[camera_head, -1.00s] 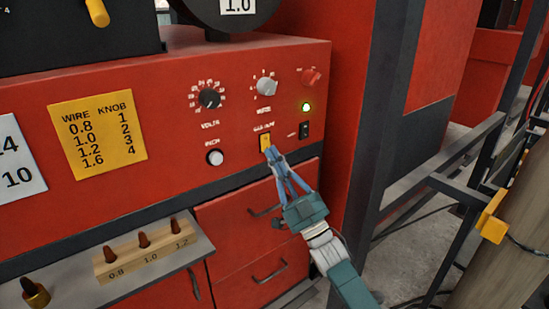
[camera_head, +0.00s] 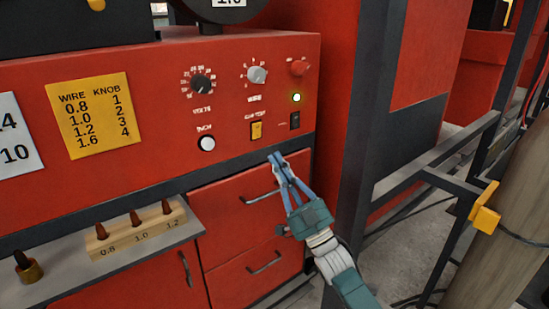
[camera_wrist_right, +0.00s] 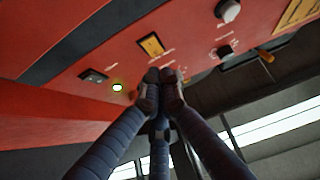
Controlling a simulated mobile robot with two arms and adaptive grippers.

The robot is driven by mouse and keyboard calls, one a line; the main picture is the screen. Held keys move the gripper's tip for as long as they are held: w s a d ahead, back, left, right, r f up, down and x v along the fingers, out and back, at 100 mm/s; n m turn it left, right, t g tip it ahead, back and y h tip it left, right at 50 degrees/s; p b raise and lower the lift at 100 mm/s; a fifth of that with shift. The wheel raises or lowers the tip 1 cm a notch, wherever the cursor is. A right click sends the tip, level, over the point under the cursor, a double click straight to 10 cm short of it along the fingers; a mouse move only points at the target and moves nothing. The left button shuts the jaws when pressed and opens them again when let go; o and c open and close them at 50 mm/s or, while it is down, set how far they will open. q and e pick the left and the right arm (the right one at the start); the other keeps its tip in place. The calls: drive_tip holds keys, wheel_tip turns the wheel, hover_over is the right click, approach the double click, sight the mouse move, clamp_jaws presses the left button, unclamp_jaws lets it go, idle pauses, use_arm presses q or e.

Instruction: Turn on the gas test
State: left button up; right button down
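The gas test switch is a small yellow rocker (camera_head: 256,131) with a label above it, on the red front panel of the machine. It also shows in the right wrist view (camera_wrist_right: 151,45), just beyond the fingertips. I cannot tell its on or off position. My right gripper (camera_head: 277,157) has its fingertips together and empty. In the head view they appear below and to the right of the switch, apart from it. The fingertips (camera_wrist_right: 160,76) also show closed in the right wrist view. My left gripper is not in view.
A black switch (camera_head: 295,120) sits right of the yellow one, under a lit yellow-green lamp (camera_head: 296,97). A white button (camera_head: 207,144) and several knobs are nearby. Drawers with handles (camera_head: 264,262) lie below. A dark metal post (camera_head: 367,130) stands to the right.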

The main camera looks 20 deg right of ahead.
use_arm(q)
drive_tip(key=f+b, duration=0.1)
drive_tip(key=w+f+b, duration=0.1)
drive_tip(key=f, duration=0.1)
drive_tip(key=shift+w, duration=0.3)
use_arm(e)
drive_tip(key=s+d+f, duration=0.1)
drive_tip(key=s+f, duration=0.2)
drive_tip(key=f, duration=0.3)
drive_tip(key=shift+s+d, duration=0.15)
drive_tip(key=shift+d, duration=0.05)
